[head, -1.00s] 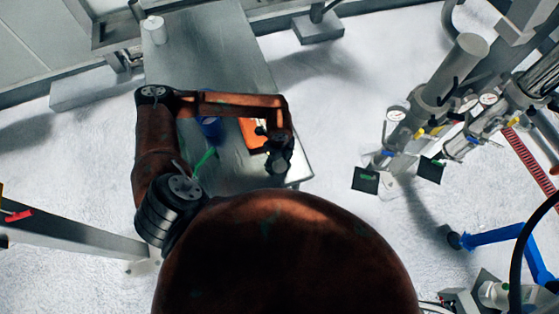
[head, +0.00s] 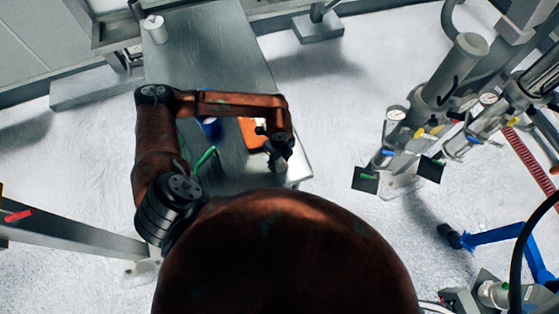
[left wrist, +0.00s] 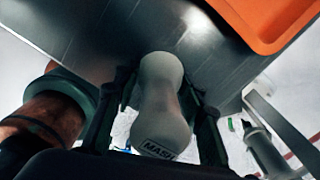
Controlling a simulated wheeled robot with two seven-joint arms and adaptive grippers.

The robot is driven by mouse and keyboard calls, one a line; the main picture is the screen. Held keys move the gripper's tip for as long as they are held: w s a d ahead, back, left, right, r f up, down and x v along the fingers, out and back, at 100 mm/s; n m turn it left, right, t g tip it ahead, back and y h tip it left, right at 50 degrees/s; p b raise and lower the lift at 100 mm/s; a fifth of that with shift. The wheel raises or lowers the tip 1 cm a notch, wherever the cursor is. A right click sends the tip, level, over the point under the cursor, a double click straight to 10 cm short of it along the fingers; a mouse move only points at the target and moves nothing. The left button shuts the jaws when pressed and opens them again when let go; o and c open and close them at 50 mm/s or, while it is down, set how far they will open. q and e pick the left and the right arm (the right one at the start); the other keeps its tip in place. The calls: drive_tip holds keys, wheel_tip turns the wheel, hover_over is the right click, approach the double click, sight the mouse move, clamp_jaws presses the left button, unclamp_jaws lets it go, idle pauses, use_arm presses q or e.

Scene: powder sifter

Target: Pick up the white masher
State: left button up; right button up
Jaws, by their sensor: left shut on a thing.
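The white masher (left wrist: 160,122), a smooth, waisted body with a dark "MASH" label, shows in the left wrist view. My left gripper (left wrist: 160,92) is shut on it, one dark finger on each side. In the head view my left gripper (head: 277,155) is over the right front part of the metal table, just beside the orange tray. The masher cannot be made out clearly there, behind the gripper and arm. My right gripper is not in view.
The orange tray (head: 249,138) lies on the metal table (head: 215,55). A blue container (head: 211,128) and a green object (head: 205,157) are left of it. A white cylinder (head: 155,30) stands at the far end. The table's middle is clear.

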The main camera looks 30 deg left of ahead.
use_arm(q)
drive_tip(key=shift+r, duration=0.1)
drive_tip(key=shift+r, duration=0.55)
drive_tip(key=s+d+r+b, duration=0.1)
drive_tip(key=s+d+r, duration=0.1)
drive_tip(key=s+r, duration=0.4)
drive_tip(key=s+d+r+b, duration=0.1)
drive_tip(key=s+d+r, duration=0.1)
drive_tip(key=s+r, duration=0.3)
drive_tip(key=shift+s+d+r+b, duration=0.3)
drive_tip(key=shift+s+r+b, duration=0.1)
drive_tip(key=shift+s, duration=0.7)
drive_tip(key=shift+w, duration=0.1)
